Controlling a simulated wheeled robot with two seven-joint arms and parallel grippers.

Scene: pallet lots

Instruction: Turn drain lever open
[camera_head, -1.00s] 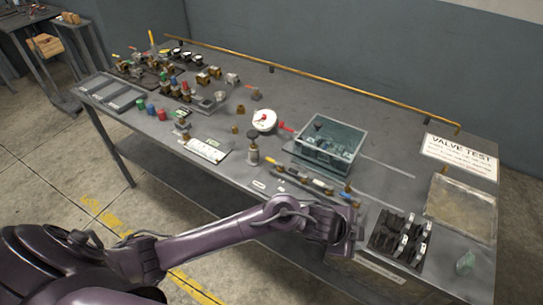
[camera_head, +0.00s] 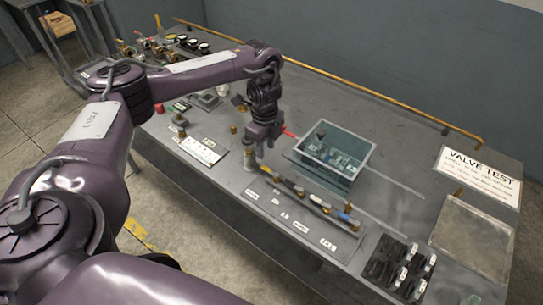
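My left gripper (camera_head: 256,147) points down above the middle of the bench, left of the glass-sided tank (camera_head: 350,175). Its fingers are small and dark, so I cannot tell whether they are open or shut. A red lever (camera_head: 290,133) sticks out just right of the gripper; the gauge it lay beside is hidden behind my arm. Below the gripper a row of pipe fittings (camera_head: 298,191) runs along the bench, with a blue handle (camera_head: 344,217) near its right end. No label that I can read names the drain lever. My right gripper is out of view.
A brass pipe (camera_head: 350,88) runs along the bench's back edge. A VALVE TEST sign (camera_head: 480,177), a shallow clear tray (camera_head: 473,236) and a dark rack (camera_head: 398,268) are at the right. Small fittings crowd the far left. The bench behind the tank is clear.

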